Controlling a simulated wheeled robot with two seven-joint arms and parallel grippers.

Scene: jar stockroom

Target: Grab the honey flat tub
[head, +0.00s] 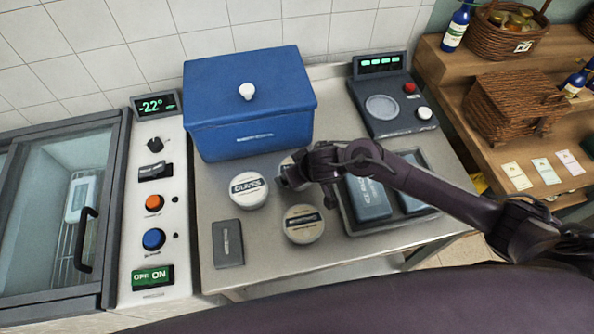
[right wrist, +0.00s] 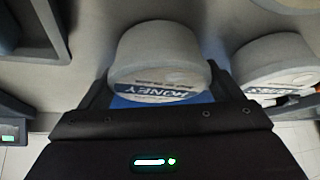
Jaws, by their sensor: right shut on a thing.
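The honey flat tub (right wrist: 158,62) is a round pale tub with a dark blue band reading HONEY. In the right wrist view it sits between the two fingers of my right gripper (head: 294,178), which is shut on it. In the head view the honey tub (head: 286,160) is mostly hidden behind the gripper, just in front of the blue box. I cannot tell whether it touches the counter. My left gripper is out of view.
A similar white tub (head: 248,190) stands close on the left, and another tub (head: 303,224) stands in front. A blue lidded box (head: 250,105) is behind. A grey tray (head: 390,224) with dark packs lies right. A dark block (head: 228,244) lies front left.

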